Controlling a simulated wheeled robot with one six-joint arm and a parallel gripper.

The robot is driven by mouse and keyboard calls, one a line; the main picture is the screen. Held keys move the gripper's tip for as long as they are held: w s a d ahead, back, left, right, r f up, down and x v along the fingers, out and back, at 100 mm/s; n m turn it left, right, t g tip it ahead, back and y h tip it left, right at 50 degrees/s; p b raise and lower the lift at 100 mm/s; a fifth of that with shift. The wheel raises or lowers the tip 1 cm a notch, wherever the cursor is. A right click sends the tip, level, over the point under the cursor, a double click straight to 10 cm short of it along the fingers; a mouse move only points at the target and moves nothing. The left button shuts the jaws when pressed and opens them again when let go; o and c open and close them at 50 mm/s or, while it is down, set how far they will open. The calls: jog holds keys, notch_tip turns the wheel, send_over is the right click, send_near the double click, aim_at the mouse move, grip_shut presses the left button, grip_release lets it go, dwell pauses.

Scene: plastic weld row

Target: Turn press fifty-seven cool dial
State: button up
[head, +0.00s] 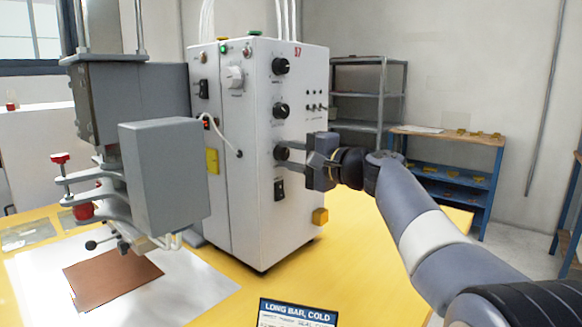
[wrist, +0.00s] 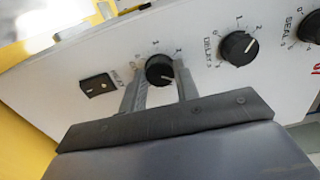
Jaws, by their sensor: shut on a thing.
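The white press control box (head: 240,180), with a red number at its top right that looks like 57, has a column of three black dials on its right face. My gripper (head: 298,152) is at the lowest dial (head: 281,152). In the wrist view my gripper (wrist: 158,82) is shut on this dial (wrist: 160,68), one finger on each side of its black knob. Its label is partly hidden by a finger, so I cannot read all of it. The white pointer line on the knob points towards the lower right in the wrist view.
The delay dial (wrist: 238,47) and the seal dial (wrist: 311,27) sit beside the held dial. A black rocker switch (head: 279,189) is just below it. The press head (head: 165,180) stands left over a brown sheet (head: 112,278). A sign (head: 297,313) stands in front.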

jog(key=shift+f+n+b, duration=0.1)
jog(key=shift+n+b, duration=0.3)
jog(key=shift+n, duration=0.2)
jog(key=o, duration=1)
jog(key=shift+c, duration=0.2)
jog(key=v, duration=1)
jog(key=shift+s+d+p, duration=0.25)
jog(key=shift+d+p, duration=0.05)
